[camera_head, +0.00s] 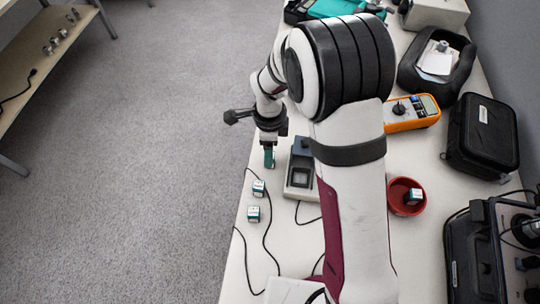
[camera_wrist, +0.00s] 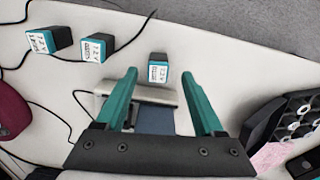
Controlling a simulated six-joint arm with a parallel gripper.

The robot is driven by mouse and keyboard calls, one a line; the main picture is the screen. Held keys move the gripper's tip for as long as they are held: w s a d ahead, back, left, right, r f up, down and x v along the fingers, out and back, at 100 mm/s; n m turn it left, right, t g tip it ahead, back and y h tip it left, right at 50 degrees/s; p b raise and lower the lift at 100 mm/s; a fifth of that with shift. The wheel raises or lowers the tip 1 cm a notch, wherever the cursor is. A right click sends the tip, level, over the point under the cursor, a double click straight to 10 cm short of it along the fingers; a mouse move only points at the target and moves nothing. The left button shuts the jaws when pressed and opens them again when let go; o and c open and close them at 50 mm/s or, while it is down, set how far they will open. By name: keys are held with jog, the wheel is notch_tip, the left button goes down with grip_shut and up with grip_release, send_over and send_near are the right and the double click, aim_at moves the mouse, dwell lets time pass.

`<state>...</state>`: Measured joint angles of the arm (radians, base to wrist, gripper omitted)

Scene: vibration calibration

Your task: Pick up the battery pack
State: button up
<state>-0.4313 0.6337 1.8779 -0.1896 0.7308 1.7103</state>
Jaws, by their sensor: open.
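Several small battery packs with teal bodies and white labels are in view. Two stand on the left part of the table in the head view: an upper battery pack (camera_head: 258,188) and a lower battery pack (camera_head: 253,213). The wrist view shows a left pack (camera_wrist: 50,39), a middle pack (camera_wrist: 94,47) and a third pack (camera_wrist: 158,67). The third lies ahead of my gripper (camera_wrist: 160,72), in line with the gap between its teal fingers. My gripper (camera_head: 269,158) is open and empty, pointing down near the table's left edge. It hides the third pack in the head view.
A grey device (camera_head: 300,170) with a square window stands right of my gripper. A red bowl (camera_head: 396,190) holds another pack (camera_head: 413,196). Black cables run by the packs. An orange meter (camera_head: 426,108) and black case (camera_head: 483,136) stand right. The table's left edge is close.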

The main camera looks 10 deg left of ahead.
notch_tip(320, 180, down, 5)
jog(key=shift+s+r, duration=0.15)
grip_shut()
